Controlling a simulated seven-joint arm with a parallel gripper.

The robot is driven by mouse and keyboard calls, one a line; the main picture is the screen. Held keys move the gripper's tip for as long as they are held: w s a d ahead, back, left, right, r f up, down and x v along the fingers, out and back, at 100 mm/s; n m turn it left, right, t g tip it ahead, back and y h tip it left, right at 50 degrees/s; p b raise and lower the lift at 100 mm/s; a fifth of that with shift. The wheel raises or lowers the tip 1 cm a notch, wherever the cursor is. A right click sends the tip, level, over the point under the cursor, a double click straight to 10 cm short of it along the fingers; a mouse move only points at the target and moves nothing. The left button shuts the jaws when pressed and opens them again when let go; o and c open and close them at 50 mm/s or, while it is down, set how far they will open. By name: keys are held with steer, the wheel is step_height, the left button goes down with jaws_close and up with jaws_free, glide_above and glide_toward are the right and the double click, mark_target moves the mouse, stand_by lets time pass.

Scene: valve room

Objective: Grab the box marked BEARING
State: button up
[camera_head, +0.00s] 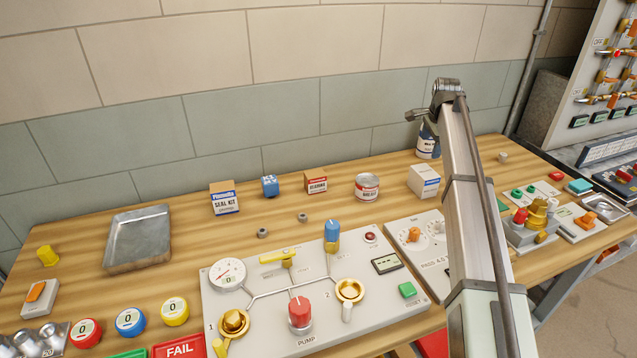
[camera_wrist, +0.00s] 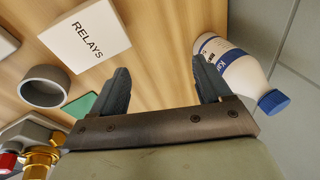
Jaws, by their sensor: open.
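In the head view my arm reaches up on the right, well to the right of the BEARING box, and hides the fingers. The BEARING box is not in the wrist view.
A SEAL KIT box (camera_head: 224,198), the blue cube (camera_head: 270,186), the tin can (camera_head: 367,187) and a white box (camera_head: 424,181) stand along the back. The bottle (camera_head: 428,142) is behind my arm. A valve panel (camera_head: 262,318) lies in front; a metal tray (camera_head: 138,240) is left.

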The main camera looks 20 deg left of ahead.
steer(key=s+a+r+n+g, duration=0.1)
steer(key=s+a, duration=0.4)
steer(key=a, duration=0.4)
steer(key=s+a+r+g, duration=0.1)
steer(key=s+a, duration=0.4)
steer(key=a, duration=0.4)
steer(key=n+g, duration=0.1)
steer(key=g, duration=0.1)
glide_toward(315, 174)
steer(key=shift+h, duration=0.3)
steer(key=f, duration=1)
steer(key=shift+s+a+f, duration=0.1)
steer(key=shift+a+f, duration=0.15)
steer(key=shift+f, duration=0.15)
steer(key=shift+c, duration=0.4)
steer(key=c, duration=1)
steer(key=shift+c, duration=0.2)
steer(key=shift+r, duration=0.15)
